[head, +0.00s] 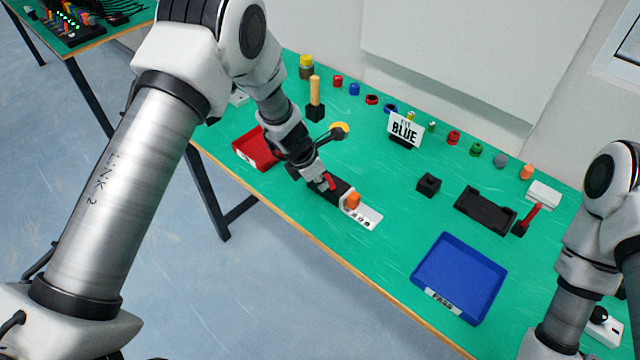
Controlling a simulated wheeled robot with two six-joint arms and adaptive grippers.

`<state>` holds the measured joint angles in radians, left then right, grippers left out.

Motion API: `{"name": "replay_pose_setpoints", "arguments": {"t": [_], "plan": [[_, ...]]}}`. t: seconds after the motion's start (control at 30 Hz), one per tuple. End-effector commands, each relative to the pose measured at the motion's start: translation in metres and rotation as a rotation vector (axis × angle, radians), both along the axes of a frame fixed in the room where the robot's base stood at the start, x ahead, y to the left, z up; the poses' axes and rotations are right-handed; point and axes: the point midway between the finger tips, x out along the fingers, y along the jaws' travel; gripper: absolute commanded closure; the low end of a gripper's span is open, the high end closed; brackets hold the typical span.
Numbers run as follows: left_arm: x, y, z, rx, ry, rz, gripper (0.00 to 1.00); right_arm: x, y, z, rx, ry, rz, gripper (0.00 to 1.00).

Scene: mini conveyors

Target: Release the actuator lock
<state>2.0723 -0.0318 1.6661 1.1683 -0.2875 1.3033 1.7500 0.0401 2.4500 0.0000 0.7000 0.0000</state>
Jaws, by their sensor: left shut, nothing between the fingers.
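A black device with a small red lever (329,182) and an orange part (352,201) sits on a white labelled base plate (364,217) near the table's front edge. My left gripper (316,176) is shut with nothing in it. It points down right at the device's left end, next to the red lever. I cannot tell whether it touches the lever, and the gripper hides part of the device. My right arm comes in at the right, and its gripper is out of the picture.
A red tray (246,154) is left of my gripper, and a blue tray (488,291) is at front right. A "BLUE" sign (403,129) and several coloured parts stand at the back. A black fixture (485,210) is at right, beside another red lever (532,214).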

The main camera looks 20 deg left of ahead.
Motion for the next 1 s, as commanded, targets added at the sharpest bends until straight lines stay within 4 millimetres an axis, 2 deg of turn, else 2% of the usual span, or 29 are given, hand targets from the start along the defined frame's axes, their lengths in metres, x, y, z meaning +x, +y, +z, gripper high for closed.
{"name": "replay_pose_setpoints", "arguments": {"t": [0.17,1.0], "plan": [[0.0003,-0.0034,-0.0007,0.000,0.000,0.099,1.00,0.0000,0.0000,-0.0059,0.000,0.000,0.000,0.60],[0.0010,-0.0067,0.0006,0.000,-0.001,0.092,1.00,0.0000,0.0001,-0.0084,0.000,0.000,0.000,0.60]]}}
